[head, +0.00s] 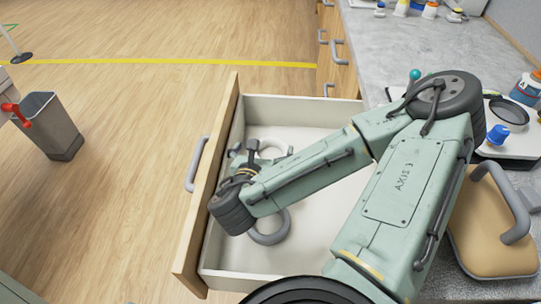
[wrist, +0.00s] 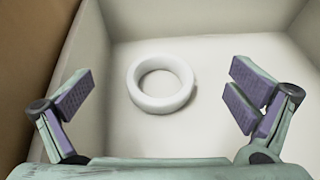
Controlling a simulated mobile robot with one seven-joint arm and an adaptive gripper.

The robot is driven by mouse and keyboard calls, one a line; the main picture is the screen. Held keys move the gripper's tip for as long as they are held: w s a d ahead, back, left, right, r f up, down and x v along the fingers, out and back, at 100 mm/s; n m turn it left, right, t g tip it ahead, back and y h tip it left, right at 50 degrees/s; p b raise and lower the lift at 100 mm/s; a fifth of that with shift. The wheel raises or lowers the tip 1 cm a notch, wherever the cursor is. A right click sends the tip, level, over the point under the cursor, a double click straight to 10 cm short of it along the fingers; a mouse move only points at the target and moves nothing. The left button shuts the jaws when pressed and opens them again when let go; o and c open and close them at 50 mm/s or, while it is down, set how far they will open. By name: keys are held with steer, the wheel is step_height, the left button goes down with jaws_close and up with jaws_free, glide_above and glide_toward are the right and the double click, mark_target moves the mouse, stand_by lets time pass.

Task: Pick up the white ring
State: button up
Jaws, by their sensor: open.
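The white ring (wrist: 161,104) lies flat on the white floor of the open drawer (head: 294,107). In the head view the white ring (head: 279,142) is partly hidden by my gripper. My gripper (head: 258,151) is over the drawer, open and empty; its fingers also show in the wrist view (wrist: 158,96). The fingers appear apart from the ring.
The counter (head: 400,45) holds bottles and a tan padded item (head: 490,235).

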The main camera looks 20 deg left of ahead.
steer(key=b, duration=0.5)
glide_toward(273, 144)
steer(key=s, duration=0.2)
steer(key=shift+s+d+r, duration=0.15)
steer(key=shift+s+d, duration=0.15)
steer(key=shift+s, duration=0.05)
steer(key=shift+w+r, duration=0.1)
steer(key=shift+w, duration=0.25)
steer(key=p+x, duration=0.1)
steer(key=x, duration=0.4)
steer(key=shift+w+a, duration=0.15)
steer(key=shift+w, duration=0.1)
steer(key=shift+w+a+f, duration=0.1)
steer(key=shift+w+f, duration=0.2)
steer(key=shift+w, duration=0.25)
steer(key=shift+c, duration=0.4)
steer(key=c, duration=1)
